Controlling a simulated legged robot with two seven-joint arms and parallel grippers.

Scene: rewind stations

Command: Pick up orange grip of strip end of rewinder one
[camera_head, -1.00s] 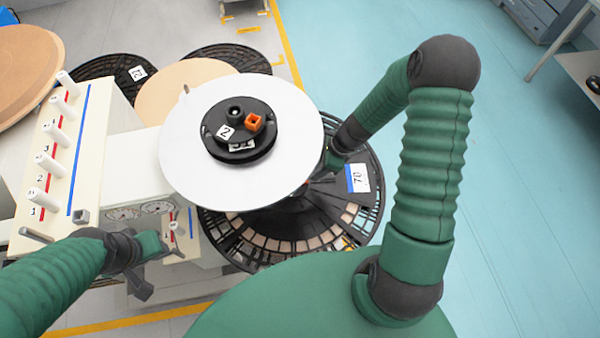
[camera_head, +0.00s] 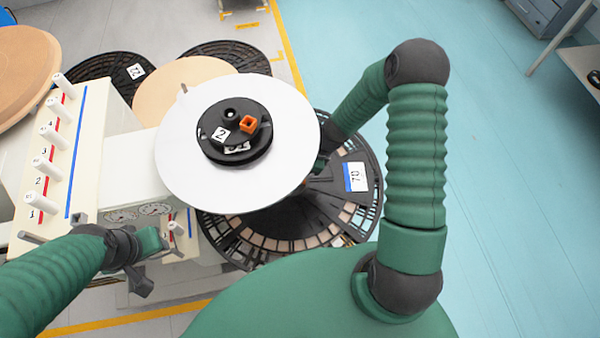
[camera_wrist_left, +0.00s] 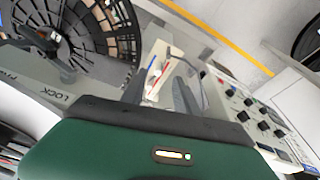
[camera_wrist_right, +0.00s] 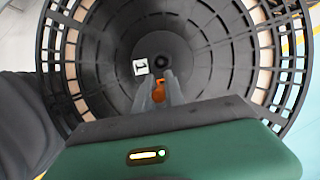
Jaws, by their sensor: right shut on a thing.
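In the right wrist view an orange grip (camera_wrist_right: 158,90) sits between the fingertips of my right gripper (camera_wrist_right: 158,84), which is shut on it. Behind it is a black reel with a dark conical hub (camera_wrist_right: 190,50) and a small white label. In the head view the right gripper is hidden behind the large white disc (camera_head: 185,175). My left gripper (camera_wrist_left: 158,75) is open and empty. In the head view it hangs beside the cream machine, left of the disc.
An orange square piece (camera_head: 248,124) sits on the black hub on the white disc. A black slotted reel labelled 70 (camera_head: 335,222) lies below the disc. A cream panel with several white pegs (camera_head: 46,165) stands at left.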

